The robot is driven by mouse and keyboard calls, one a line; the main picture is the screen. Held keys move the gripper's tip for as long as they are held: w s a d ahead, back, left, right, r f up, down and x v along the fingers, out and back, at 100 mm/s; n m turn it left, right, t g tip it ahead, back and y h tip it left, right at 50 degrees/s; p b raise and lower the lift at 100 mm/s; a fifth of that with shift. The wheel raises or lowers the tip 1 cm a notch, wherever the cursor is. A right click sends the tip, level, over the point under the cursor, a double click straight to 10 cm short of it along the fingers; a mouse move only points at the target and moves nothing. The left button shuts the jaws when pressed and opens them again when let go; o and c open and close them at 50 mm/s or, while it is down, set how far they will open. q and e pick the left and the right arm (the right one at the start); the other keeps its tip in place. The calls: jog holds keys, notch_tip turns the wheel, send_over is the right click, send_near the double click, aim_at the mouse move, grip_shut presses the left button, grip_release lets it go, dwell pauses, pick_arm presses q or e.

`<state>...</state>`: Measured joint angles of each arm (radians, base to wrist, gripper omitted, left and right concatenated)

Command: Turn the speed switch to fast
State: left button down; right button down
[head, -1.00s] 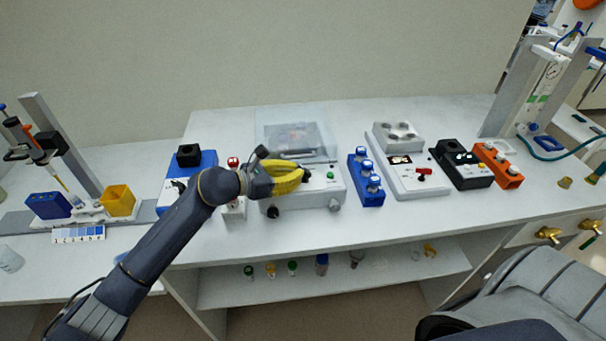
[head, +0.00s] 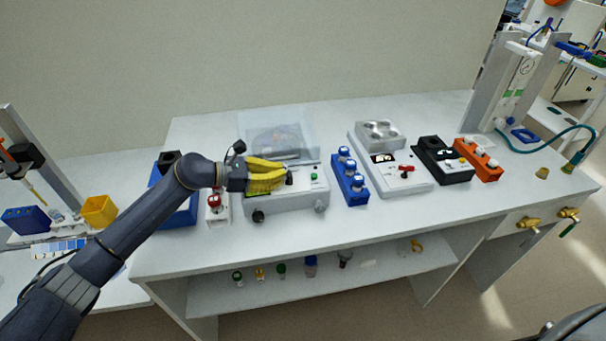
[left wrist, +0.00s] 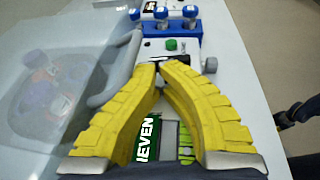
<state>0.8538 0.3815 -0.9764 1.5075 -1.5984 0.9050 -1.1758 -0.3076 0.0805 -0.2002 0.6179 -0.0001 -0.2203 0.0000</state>
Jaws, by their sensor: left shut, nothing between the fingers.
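A white centrifuge box (head: 300,199) with a clear lid (head: 280,141) stands mid-bench. On its top are a small black knob (head: 289,178) and a green button (head: 314,177); the button also shows in the left wrist view (left wrist: 171,44). My left gripper (head: 285,175) has yellow fingers, shut and empty, with its tips at the black knob. I cannot tell whether they touch it. The fingers hide part of the panel. A red switch (head: 406,169) sits on another white device (head: 408,184) to the right. No speed label is readable. My right gripper is not seen.
A black block (head: 443,163) and orange rack (head: 479,165) lie farther right. The bench front is clear.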

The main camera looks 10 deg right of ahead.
pick_arm(q)
jog(key=shift+d+r, duration=0.1)
jog(key=shift+d, duration=0.05)
jog(key=shift+w, duration=0.1)
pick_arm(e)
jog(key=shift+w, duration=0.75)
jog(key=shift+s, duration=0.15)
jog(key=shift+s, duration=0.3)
